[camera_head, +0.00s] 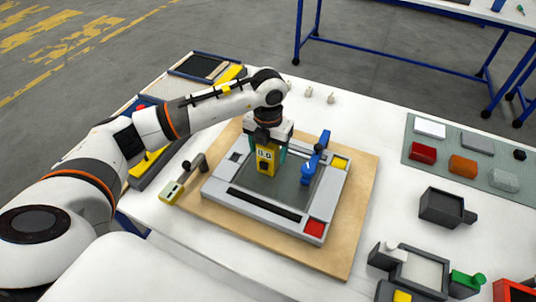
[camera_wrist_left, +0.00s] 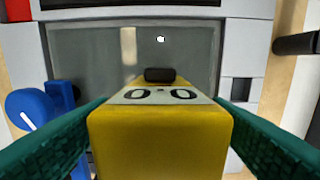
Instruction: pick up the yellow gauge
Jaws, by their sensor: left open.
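The yellow gauge (camera_head: 266,161) stands on the dark plate of the grey fixture in the head view. It is a yellow block with a pale face marked with dark digits. In the left wrist view the gauge (camera_wrist_left: 160,138) fills the lower middle. My left gripper (camera_head: 268,152) is at the gauge from above, with its green fingers (camera_wrist_left: 58,140) apart, one on each side of it. Thin gaps seem to show between fingers and gauge, but contact low down cannot be told. My right gripper is not in view.
The grey fixture (camera_head: 232,198) lies on a wooden board (camera_head: 362,200). A blue clamp (camera_head: 308,172) stands close on the right of the gauge and a dark-knobbed tool (camera_head: 172,190) lies on the left. A mat (camera_head: 412,152) with several blocks and a dark box (camera_head: 442,207) are further right.

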